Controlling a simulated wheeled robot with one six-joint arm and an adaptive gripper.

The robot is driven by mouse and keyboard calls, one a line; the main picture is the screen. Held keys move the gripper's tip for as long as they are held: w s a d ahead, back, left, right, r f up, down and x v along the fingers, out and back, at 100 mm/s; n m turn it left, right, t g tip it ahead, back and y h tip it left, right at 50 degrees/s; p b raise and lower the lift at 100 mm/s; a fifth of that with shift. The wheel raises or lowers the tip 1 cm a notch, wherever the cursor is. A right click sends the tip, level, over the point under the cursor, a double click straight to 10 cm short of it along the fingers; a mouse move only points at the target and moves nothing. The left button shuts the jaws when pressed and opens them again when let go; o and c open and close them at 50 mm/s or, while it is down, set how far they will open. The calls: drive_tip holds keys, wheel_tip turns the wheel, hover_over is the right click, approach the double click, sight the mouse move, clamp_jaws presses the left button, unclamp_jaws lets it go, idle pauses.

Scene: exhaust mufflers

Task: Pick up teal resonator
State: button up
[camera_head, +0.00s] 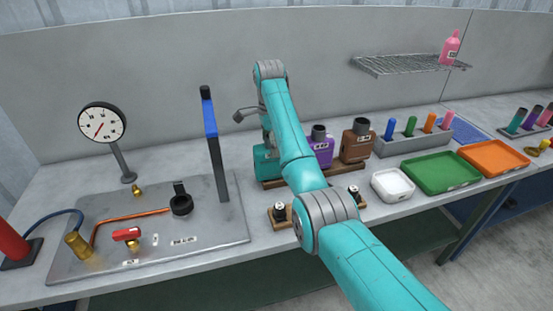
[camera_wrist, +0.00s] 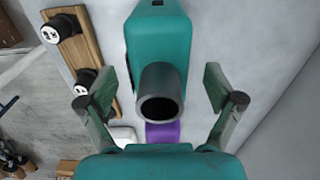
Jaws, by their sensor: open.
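The teal resonator (camera_head: 264,168) stands at the left end of a wooden rack, partly hidden behind my arm in the head view. In the wrist view its teal body (camera_wrist: 160,35) fills the top middle, and its dark grey round neck (camera_wrist: 162,95) points toward the camera. My gripper (camera_wrist: 160,84) is open, with one finger on each side of the neck and a visible gap on both sides. Nothing is held. In the head view my gripper is mostly hidden behind my arm, above the resonator.
A purple muffler (camera_head: 321,152) and a brown one (camera_head: 357,143) stand right of the resonator on the rack. A blue-topped post (camera_head: 211,135) rises to the left. A wooden strip with black-and-white knobs (camera_head: 280,213) lies in front. A white tray (camera_head: 393,186) is at right.

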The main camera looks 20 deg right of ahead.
drive_tip(key=shift+f, duration=0.25)
drive_tip(key=shift+d, duration=0.1)
drive_tip(key=c, duration=1.1)
drive_tip(key=shift+r, duration=0.1)
drive_tip(key=shift+c, duration=0.2)
